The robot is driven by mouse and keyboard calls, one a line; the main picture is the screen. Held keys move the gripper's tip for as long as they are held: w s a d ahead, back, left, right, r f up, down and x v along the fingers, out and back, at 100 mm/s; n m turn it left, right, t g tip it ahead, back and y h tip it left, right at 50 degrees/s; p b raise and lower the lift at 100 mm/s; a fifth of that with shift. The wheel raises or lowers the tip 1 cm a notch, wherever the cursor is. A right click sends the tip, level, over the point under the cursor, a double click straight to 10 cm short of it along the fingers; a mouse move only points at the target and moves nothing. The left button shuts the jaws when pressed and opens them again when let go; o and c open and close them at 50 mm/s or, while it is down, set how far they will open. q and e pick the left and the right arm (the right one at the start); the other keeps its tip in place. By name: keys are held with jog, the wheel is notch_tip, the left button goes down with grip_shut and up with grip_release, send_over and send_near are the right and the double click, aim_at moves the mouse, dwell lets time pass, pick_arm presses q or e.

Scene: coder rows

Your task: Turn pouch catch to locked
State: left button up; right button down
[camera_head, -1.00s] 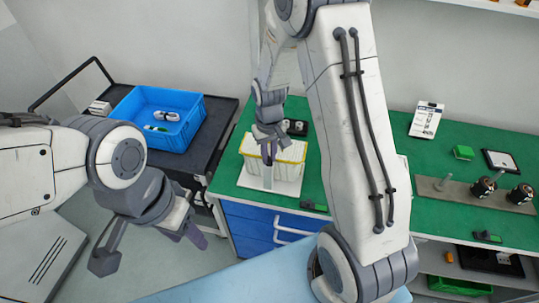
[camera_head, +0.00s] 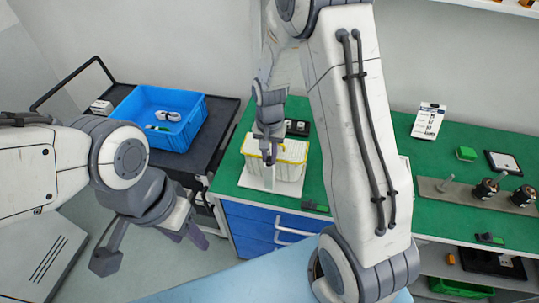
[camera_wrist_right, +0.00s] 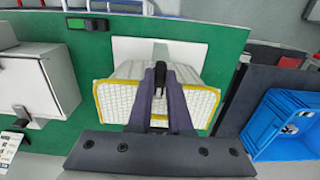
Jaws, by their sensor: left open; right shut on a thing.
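The pouch (camera_head: 290,165) is whitish with ribbed sides and a yellow rim. It stands on a white plate (camera_head: 252,183) on the green bench, and it also shows in the right wrist view (camera_wrist_right: 113,101). My right gripper (camera_head: 268,155) points down at the pouch. In the right wrist view its purple fingers are shut on a small dark piece, the catch (camera_wrist_right: 160,80), in the middle of the pouch. The fingers hide much of the catch, so its exact turn cannot be told. My left gripper (camera_head: 150,245) is open and empty, away from the bench at lower left.
A blue crate (camera_head: 200,125) with small items stands on a dark cart left of the bench. A black block with round tops (camera_head: 297,127) sits behind the pouch. A grey plate with dark cylinders (camera_head: 487,187) lies at right. My right arm crosses the middle.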

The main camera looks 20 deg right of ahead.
aim_at(269, 159)
jog(key=shift+w+d+r, duration=0.1)
jog(key=shift+w+r, duration=0.05)
jog(key=c, duration=0.9)
grip_release()
jog(key=shift+o, duration=0.3)
notch_tip(269, 159, up, 10)
jog(key=b, duration=0.2)
jog(key=shift+r, duration=0.2)
jog(key=s+a+n, duration=0.4)
jog(key=s, duration=0.4)
jog(key=s+a+n+b, duration=0.1)
jog(key=s+a+n, duration=0.4)
jog(key=s, duration=0.3)
jog(key=s+a+n+y+b, duration=0.1)
jog(key=s+a+n, duration=0.4)
jog(key=s, duration=0.2)
jog(key=shift+s+r, duration=0.3)
jog(key=shift+s, duration=0.1)
